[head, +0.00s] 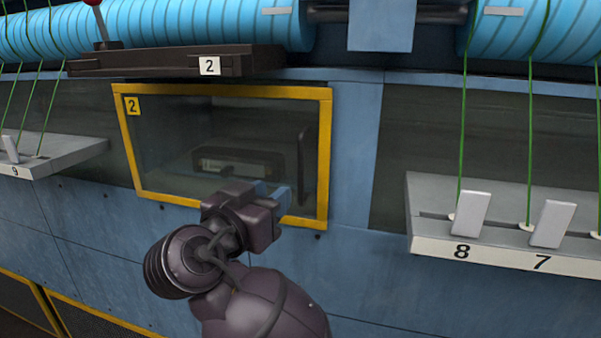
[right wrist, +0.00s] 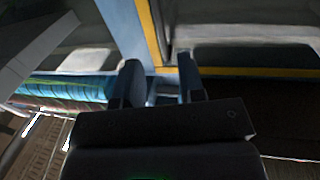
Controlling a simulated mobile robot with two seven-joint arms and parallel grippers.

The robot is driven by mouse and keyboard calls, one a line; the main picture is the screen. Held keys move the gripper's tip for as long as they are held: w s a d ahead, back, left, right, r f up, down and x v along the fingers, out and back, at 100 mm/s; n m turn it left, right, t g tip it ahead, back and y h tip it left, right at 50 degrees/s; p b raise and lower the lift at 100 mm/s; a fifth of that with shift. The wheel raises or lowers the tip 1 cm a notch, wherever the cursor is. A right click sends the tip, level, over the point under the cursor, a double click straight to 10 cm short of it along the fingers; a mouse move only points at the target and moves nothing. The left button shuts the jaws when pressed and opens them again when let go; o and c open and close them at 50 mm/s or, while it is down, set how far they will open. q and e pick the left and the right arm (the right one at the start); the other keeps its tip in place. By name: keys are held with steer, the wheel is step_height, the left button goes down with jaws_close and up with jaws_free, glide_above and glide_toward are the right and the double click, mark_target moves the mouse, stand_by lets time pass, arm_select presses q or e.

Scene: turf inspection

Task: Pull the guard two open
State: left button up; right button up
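Guard two (head: 222,90) is a clear panel in a yellow frame with a yellow "2" tag at its top left. It looks closed against the blue machine front. A dark upright handle (head: 305,165) is at its right side. My right gripper (head: 272,194) is in front of the guard's lower edge, left of and below the handle, and it covers part of the frame. In the right wrist view the two fingers (right wrist: 160,82) are apart with nothing held between them. The guard's yellow frame (right wrist: 150,30) shows beyond them. My left gripper is out of view.
A dark ledge (head: 150,62) labelled 2, with a red-knobbed lever (head: 100,25), is above the guard. A grey shelf (head: 500,245) labelled 8 and 7, with green yarns, juts out at right. Another shelf (head: 60,150) labelled 9 is at left.

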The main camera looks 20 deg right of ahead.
mark_target(299, 174)
steer(key=p+x, duration=0.2)
steer(key=x, duration=0.8)
steer(key=shift+w+d+f, duration=0.1)
steer(key=shift+w+d, duration=0.1)
jaws_close()
